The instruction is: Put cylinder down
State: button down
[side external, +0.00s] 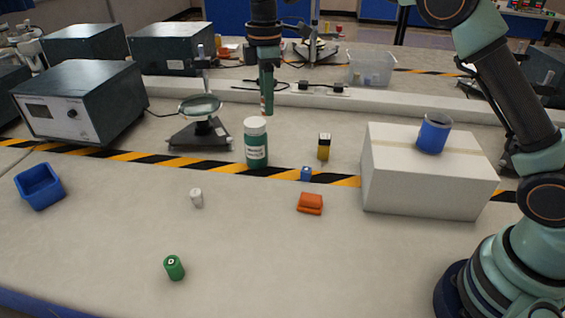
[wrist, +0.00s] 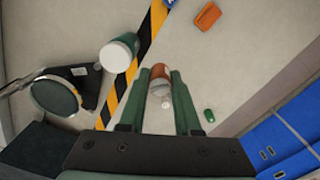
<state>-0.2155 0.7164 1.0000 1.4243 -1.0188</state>
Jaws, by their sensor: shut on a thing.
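My gripper (side external: 266,98) hangs high over the table, behind the green bottle in the side view. It is shut on a reddish-brown cylinder (wrist: 160,73), which shows between the two fingers in the wrist view. In the side view only a thin reddish part of the cylinder (side external: 263,104) shows beside the finger. The held cylinder is clear of the table.
A white box (side external: 425,180) carries a blue cup (side external: 434,133). A blue bin (side external: 40,187) sits left. Front centre is clear.

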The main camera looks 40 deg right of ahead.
jog(key=m, duration=0.1)
send_over(287, 167)
jog(key=shift+m, duration=0.3)
notch_tip(287, 167, down, 20)
jog(key=shift+w+f, duration=0.1)
jog(key=c, duration=0.6)
grip_release()
